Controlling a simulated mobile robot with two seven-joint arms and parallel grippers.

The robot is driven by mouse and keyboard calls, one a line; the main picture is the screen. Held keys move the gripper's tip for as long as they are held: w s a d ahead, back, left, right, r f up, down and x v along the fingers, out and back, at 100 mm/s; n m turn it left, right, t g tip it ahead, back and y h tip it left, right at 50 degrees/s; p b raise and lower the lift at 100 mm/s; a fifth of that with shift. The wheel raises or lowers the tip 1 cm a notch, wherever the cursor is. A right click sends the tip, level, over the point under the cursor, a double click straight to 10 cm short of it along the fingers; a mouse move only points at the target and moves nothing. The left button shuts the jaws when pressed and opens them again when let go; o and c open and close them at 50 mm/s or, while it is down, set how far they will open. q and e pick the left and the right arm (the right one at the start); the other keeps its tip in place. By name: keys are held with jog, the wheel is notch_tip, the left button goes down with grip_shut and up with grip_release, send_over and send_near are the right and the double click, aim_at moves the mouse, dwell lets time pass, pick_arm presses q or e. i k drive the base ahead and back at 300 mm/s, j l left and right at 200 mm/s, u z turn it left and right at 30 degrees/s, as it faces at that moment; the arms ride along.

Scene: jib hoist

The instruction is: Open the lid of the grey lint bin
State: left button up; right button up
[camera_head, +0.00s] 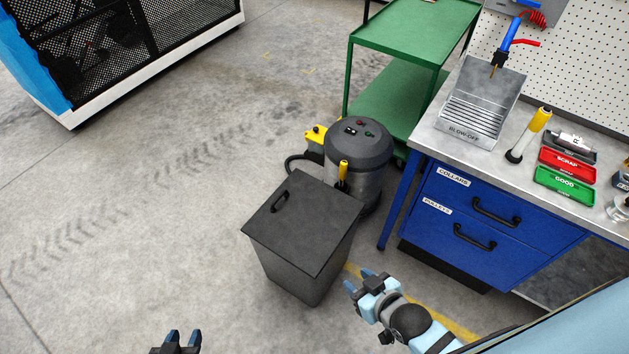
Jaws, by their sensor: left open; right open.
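The grey lint bin (302,274) stands on the concrete floor in the middle of the head view. Its flat dark lid (305,220) is closed, with a small black handle (280,201) near the left edge. My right gripper (357,285) is open and empty, just right of the bin's lower body in the picture and apart from the handle. My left gripper (183,337) is open and empty at the bottom edge, left of and below the bin in the picture; only its fingers and a bit of its body show.
A round grey vacuum (357,150) stands right behind the bin, with a yellow-topped item (343,172) between them. A blue-drawer workbench (477,222) stands to the right. A green cart (405,45) is behind. The floor (130,230) left of the bin is clear.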

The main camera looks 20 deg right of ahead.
aim_at(304, 221)
jog(key=i+j+z, duration=0.15)
jog(key=z, duration=0.25)
jog(key=i+j+z, duration=0.15)
jog(key=j+z, duration=0.25)
jog(key=i+j+z, duration=0.1)
jog(key=z, duration=0.35)
jog(key=i+j+z, duration=0.15)
jog(key=j+z, duration=0.15)
jog(key=j, duration=0.15)
jog(key=j+z, duration=0.3)
jog(key=j, duration=0.15)
jog(key=i, duration=0.05)
